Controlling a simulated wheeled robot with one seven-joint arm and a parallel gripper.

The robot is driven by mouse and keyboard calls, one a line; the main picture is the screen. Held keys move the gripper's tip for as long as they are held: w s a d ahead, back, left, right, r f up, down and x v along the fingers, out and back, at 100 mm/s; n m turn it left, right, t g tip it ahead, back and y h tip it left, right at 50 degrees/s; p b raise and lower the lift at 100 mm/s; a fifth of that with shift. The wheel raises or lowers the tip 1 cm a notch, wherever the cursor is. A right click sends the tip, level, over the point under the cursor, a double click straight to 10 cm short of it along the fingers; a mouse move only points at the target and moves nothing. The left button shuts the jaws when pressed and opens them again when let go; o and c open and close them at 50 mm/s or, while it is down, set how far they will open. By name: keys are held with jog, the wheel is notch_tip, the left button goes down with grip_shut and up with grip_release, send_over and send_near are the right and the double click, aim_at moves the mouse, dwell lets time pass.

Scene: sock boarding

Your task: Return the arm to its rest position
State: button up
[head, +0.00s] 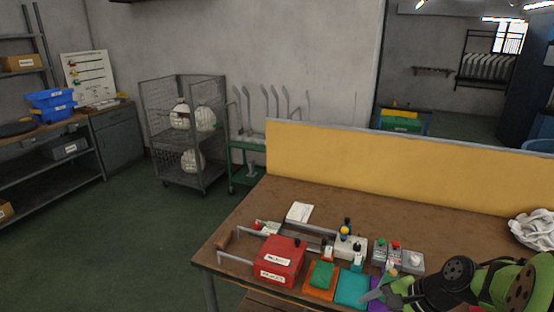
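My arm, green with black joints, reaches in from the lower right corner over the right part of the brown workbench (330,207). My gripper (380,287) is at the arm's left end, low over the front of the bench, beside a teal cloth or pad (351,288). The fingers are small and partly mixed with the things behind them. I cannot tell whether they are open or shut, or whether they touch anything.
A red box (279,261), an orange tray (321,281) and small bottles crowd the bench front. A yellow divider (400,160) runs along its back. White cloth (533,229) lies at the right. A wire cage (185,130) and a green cart (246,160) stand beyond.

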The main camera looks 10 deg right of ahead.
jog(key=s+a+r+n+t+h+p, duration=0.1)
jog(key=s+a+r+n+h, duration=0.4)
jog(key=s+a+r+n, duration=0.6)
jog(key=s+r+n+p, duration=0.1)
jog(key=s+r+n, duration=0.1)
jog(key=s+n, duration=0.1)
jog(key=shift+s+a+r+t+h, duration=0.3)
jog(key=shift+s+a, duration=0.05)
jog(key=shift+s, duration=0.1)
jog(key=shift+c, duration=0.3)
dwell(0.4)
